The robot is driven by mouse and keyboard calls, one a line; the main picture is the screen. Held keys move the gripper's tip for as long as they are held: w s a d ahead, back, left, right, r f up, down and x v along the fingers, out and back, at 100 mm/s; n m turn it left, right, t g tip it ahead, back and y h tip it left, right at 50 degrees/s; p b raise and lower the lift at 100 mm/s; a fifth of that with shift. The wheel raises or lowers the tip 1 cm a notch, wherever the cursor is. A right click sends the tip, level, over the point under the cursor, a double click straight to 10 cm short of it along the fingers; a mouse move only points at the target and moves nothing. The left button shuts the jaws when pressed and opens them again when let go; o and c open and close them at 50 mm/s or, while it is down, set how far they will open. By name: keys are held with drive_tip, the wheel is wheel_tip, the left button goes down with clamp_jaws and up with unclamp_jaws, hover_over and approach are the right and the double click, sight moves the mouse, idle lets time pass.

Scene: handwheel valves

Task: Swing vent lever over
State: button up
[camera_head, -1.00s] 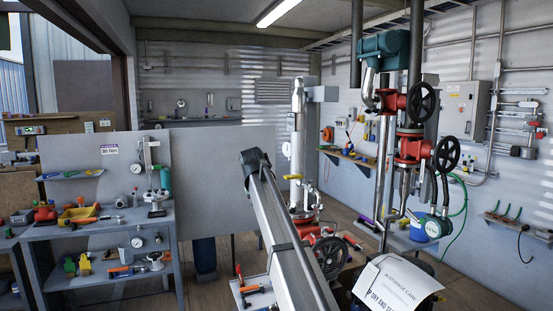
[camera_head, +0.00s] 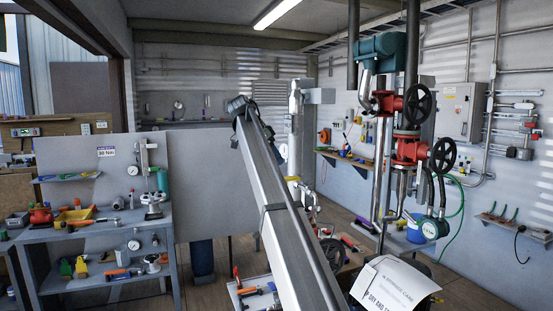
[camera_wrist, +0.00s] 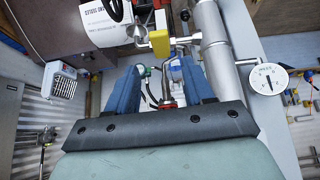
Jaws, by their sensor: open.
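My gripper (camera_wrist: 158,70) shows in the wrist view as two blue fingers, spread apart with no object clearly held. A yellow block-like handle (camera_wrist: 160,43), perhaps the vent lever, lies just beyond the fingertips, near the gap between them. It sits by a thin metal rod and the silver pipe (camera_wrist: 211,38); I cannot tell whether a finger touches it. In the head view my gripper is hidden behind my grey arm. The silver pipe (camera_head: 295,130) stands right of the arm there, with its lower part partly covered.
A round white gauge (camera_wrist: 268,79) stands right of the pipe in the wrist view. A white printed sheet (camera_wrist: 103,22) is at upper left. In the head view, red valves with black handwheels (camera_head: 419,104) stand at right, and a grey workbench (camera_head: 100,232) at left.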

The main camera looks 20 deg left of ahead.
sight(287, 178)
drive_tip(key=shift+x, duration=4.35)
drive_tip(key=shift+w+d+f, duration=0.1)
drive_tip(key=shift+c, duration=0.4)
drive_tip(key=c, duration=0.7)
drive_tip(key=shift+c, duration=0.2)
